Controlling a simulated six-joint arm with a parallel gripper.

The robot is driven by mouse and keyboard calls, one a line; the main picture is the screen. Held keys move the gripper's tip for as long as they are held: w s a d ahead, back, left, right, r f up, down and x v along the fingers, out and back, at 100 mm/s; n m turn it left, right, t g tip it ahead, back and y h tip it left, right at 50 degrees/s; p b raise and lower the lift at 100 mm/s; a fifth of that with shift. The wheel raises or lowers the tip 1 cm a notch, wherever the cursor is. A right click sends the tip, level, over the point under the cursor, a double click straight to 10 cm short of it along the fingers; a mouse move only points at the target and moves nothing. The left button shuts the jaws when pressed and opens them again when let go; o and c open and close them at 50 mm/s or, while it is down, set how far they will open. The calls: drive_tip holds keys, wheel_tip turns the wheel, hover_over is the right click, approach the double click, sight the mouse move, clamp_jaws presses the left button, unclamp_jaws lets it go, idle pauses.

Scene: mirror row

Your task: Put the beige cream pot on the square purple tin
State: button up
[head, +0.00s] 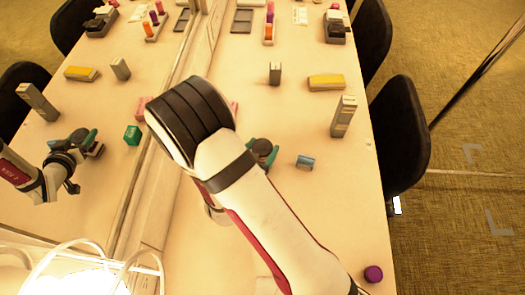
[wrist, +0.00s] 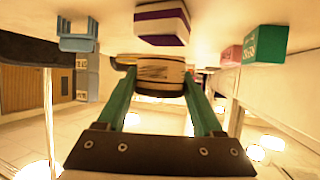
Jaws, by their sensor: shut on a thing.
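My gripper (wrist: 160,82) is shut on the beige cream pot (wrist: 158,72), with a green finger on each side of it in the wrist view. That view is upside down, with the tabletop at its top. The purple-and-white square tin (wrist: 162,24) stands on the table just beyond the pot, in line with it. I cannot tell whether pot and tin touch. In the head view my arm hides the tin and pot, and only part of my gripper (head: 264,152) shows.
Green (wrist: 265,44) and pink (wrist: 232,55) boxes stand nearby. Grey (head: 343,116) and yellow (head: 326,82) boxes stand farther off. A mirror (head: 85,200) on the left doubles things. A purple round item (head: 373,274) sits front right.

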drive_tip(key=shift+f, duration=0.8)
drive_tip(key=shift+f, duration=0.1)
drive_tip(key=o, duration=1.4)
